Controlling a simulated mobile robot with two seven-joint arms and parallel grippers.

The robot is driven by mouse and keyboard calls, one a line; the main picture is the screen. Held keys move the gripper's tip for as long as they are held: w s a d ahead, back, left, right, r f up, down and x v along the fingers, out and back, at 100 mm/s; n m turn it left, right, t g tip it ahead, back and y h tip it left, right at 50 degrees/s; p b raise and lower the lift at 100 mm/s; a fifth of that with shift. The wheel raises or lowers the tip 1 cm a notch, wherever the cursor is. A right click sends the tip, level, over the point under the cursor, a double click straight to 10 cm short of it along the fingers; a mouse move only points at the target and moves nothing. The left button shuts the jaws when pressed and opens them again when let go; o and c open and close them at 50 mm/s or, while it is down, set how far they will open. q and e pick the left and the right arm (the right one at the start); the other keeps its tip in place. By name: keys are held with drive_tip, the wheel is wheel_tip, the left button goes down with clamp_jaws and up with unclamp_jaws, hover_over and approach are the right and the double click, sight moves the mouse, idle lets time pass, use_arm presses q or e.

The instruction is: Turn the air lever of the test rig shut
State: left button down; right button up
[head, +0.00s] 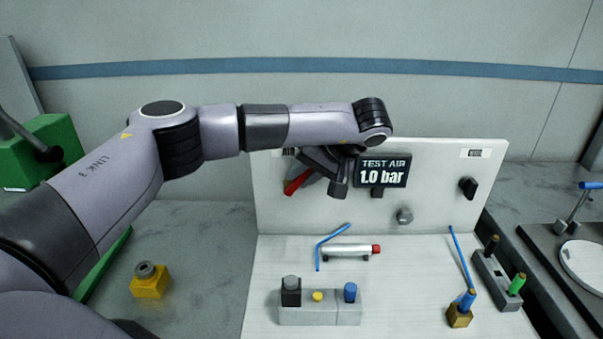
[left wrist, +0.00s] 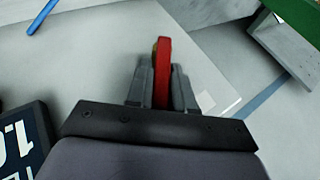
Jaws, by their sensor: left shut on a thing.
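The test rig has a white upright panel (head: 440,205) and a white base plate (head: 400,280). The red air lever (head: 297,184) is at the panel's left side, slanting down to the left in the head view. My left gripper (head: 312,172) reaches it from above, and my arm hides part of it. In the left wrist view the red lever (left wrist: 163,72) stands between the two fingers of my left gripper (left wrist: 160,88), which is shut on it. The display (head: 382,171) reads "TEST AIR 1.0 bar". My right gripper is not in view.
A black knob (head: 468,187) is on the panel's right. On the base are a silver cylinder with a red end (head: 348,251), a grey block with coloured buttons (head: 320,307) and a brass fitting with a blue tube (head: 460,310). A yellow block (head: 149,281) stands left of the rig.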

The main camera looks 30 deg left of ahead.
use_arm(q)
drive_tip(key=c, duration=1.1)
unclamp_jaws()
drive_tip(key=shift+d+r, duration=0.1)
drive_tip(key=shift+v, duration=3.5)
drive_tip(key=shift+c, duration=0.2)
